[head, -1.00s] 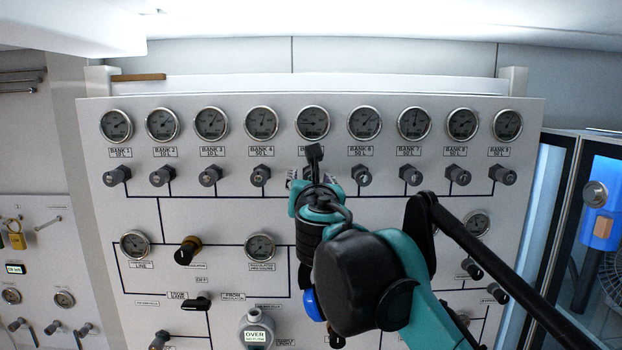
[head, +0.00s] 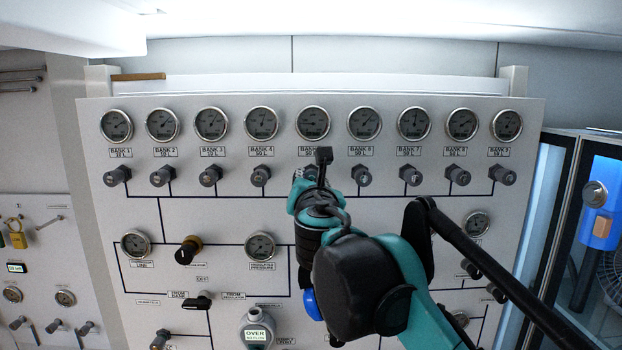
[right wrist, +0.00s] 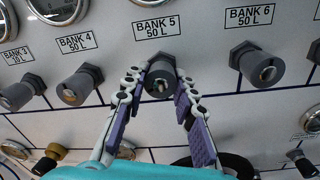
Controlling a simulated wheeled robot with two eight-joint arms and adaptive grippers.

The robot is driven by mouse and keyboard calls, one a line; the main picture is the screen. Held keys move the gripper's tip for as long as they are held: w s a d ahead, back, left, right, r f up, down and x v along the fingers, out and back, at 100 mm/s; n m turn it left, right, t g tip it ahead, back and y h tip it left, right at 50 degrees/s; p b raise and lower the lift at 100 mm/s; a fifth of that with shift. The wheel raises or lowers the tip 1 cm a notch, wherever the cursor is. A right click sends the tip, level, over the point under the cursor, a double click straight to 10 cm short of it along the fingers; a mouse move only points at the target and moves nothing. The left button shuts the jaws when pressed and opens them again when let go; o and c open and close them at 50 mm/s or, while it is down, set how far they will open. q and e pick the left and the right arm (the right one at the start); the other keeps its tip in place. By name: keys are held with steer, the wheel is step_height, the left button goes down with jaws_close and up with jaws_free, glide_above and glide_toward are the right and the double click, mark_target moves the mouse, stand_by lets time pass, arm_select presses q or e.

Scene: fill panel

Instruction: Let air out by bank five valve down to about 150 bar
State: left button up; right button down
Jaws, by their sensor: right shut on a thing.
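The bank five valve (right wrist: 161,76) is a grey knob under the BANK 5 50 L label (right wrist: 155,27) in the right wrist view. My right gripper (right wrist: 160,92) has one finger on each side of this knob and is shut on it. In the head view my right gripper (head: 310,178) and wrist cover most of the knob. The bank five gauge (head: 313,123) is a round dial above it; its needle is too small to read for certain. My left gripper is not in view.
The bank 4 valve (head: 260,176) and bank 6 valve (head: 362,175) stand close on either side. A row of similar gauges and knobs runs across the panel. Lower down are a regulator knob (head: 187,250) and a grey device reading OVER (head: 257,333).

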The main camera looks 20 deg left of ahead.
steer(key=m+p, duration=0.1)
steer(key=m, duration=0.4)
steer(key=shift+a+r+m, duration=0.1)
steer(key=shift+r+m, duration=0.05)
steer(key=shift+m, duration=0.15)
steer(key=m, duration=0.3)
steer(key=m+p, duration=0.1)
steer(key=m, duration=0.2)
steer(key=shift+m+t+h, duration=0.3)
steer(key=m+p, duration=0.1)
steer(key=m, duration=0.4)
steer(key=shift+r+m, duration=0.1)
steer(key=shift+m, duration=0.3)
steer(key=m+h+p, duration=0.1)
steer(key=m, duration=0.4)
steer(key=shift+m, duration=0.3)
steer(key=c, duration=1.2)
jaws_free()
steer(key=v, duration=1.2)
